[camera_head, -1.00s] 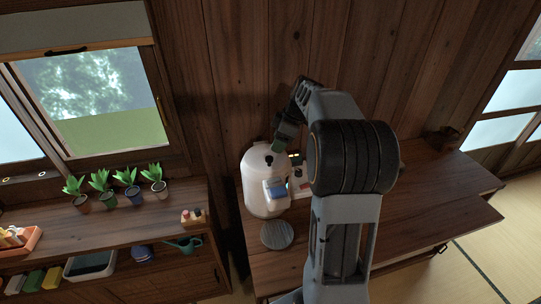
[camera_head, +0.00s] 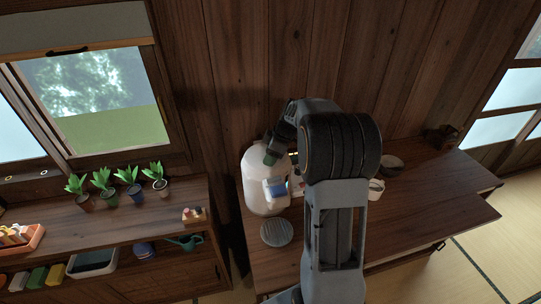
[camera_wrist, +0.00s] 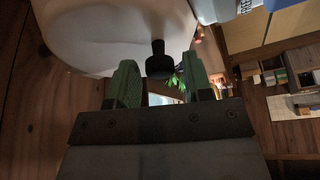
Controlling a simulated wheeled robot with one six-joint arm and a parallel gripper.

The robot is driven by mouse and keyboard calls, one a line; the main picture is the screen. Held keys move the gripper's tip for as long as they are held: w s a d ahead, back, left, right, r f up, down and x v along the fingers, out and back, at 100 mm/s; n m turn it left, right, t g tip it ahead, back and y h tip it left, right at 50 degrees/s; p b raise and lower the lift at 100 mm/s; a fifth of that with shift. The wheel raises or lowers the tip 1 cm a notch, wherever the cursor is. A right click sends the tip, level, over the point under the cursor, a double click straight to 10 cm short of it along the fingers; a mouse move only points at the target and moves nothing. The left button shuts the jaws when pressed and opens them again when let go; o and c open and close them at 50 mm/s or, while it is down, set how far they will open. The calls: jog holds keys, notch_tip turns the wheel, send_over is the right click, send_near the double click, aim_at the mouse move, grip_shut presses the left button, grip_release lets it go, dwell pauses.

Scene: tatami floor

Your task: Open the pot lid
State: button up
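A white pot (camera_head: 258,190) with a rounded top and a blue patch on its front stands on the wooden table's left part. In the wrist view, the pot's white body (camera_wrist: 120,30) fills the upper left. A short black knob (camera_wrist: 159,60) sticks out from it, between and just beyond my fingertips. My gripper (camera_wrist: 161,82) has its two green fingers apart, with nothing held between them. In the head view, my gripper (camera_head: 270,158) is at the pot's top right and covers the knob. Whether a finger touches the pot cannot be told.
A round grey ridged disc (camera_head: 276,233) lies before the pot. A white cup (camera_head: 376,190) and a dark bowl (camera_head: 391,162) stand right of my arm. A wooden cabinet (camera_head: 100,235) with potted plants is at left. The table's right part (camera_head: 445,195) is mostly clear.

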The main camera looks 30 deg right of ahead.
grip_shut()
dwell(0.3)
